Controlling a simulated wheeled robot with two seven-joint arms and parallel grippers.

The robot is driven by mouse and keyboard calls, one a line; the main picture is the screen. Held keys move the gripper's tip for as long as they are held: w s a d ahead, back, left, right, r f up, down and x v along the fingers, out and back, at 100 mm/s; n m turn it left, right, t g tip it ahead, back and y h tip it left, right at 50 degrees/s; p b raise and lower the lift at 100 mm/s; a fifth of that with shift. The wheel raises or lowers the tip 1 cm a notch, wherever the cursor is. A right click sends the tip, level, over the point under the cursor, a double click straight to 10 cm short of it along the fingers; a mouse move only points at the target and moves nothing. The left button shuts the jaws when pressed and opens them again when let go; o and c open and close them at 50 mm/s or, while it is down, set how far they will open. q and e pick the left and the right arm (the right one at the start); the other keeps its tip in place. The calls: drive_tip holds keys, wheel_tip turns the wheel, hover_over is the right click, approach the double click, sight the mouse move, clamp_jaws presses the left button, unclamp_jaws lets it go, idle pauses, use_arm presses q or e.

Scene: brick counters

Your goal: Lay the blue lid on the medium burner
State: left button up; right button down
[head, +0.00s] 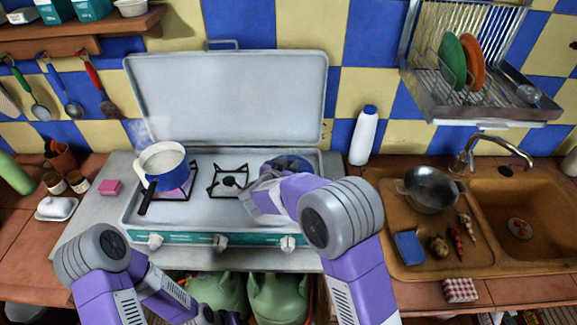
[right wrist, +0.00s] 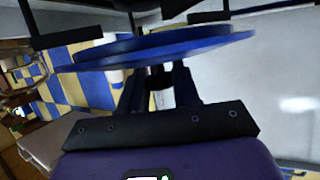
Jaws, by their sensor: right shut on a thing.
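The blue lid (head: 290,162) shows partly behind my right arm, over the right side of the stove. My right gripper (right wrist: 160,85) is shut on the blue lid (right wrist: 165,46), which looks roughly level, edge-on, in the right wrist view. Dark burner-grate bars (right wrist: 62,42) show close to it; I cannot tell whether they touch. The middle burner (head: 230,182) is bare. A white and blue pot (head: 165,165) stands on the left burner. The right burner is hidden by my arm and the lid. My left arm is low at the left; its jaws cannot be made out.
The raised stove cover (head: 228,97) stands behind the burners. A white bottle (head: 364,135) stands right of the stove. The sink (head: 520,210), with a metal pan (head: 430,190) beside it, is farther right. A pink sponge (head: 110,187) lies left of the stove.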

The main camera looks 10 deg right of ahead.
drive_tip(key=shift+f, duration=0.35)
drive_tip(key=c, duration=0.8)
unclamp_jaws()
drive_tip(key=shift+o, duration=0.2)
drive_tip(key=shift+r, duration=0.4)
drive_tip(key=p+v, duration=0.1)
drive_tip(key=v, duration=1.1)
drive_tip(key=shift+p, duration=0.35)
